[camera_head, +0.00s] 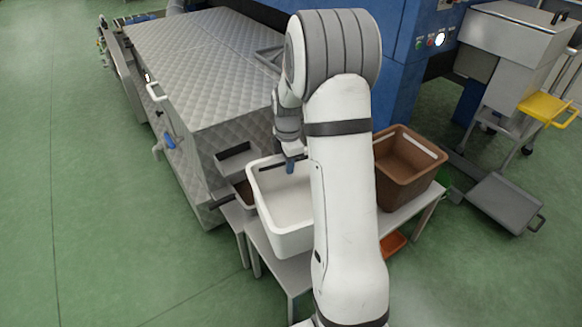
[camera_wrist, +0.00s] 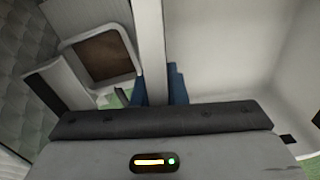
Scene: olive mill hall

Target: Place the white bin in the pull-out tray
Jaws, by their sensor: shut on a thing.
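The white bin (camera_head: 285,205) is an open, empty-looking tub, upright at the left end of a low grey bench. My gripper (camera_head: 290,166) is shut on the bin's far rim, with its blue fingers on either side of the wall. In the wrist view the bin's rim (camera_wrist: 150,40) runs between the blue fingers (camera_wrist: 160,84), and its inside fills the right. I cannot tell whether the bin is lifted off the bench. A flat grey tray (camera_head: 503,203) with a handle, low at the right, looks like the pull-out tray; it appears empty.
A brown bin (camera_head: 407,165) stands on the bench (camera_head: 412,208), right of my arm. A small container with brown contents (camera_wrist: 105,55) is beside the white bin. A quilted metal machine (camera_head: 205,70) stands behind left. A steel cart (camera_head: 505,60) is at back right. Green floor is free at left.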

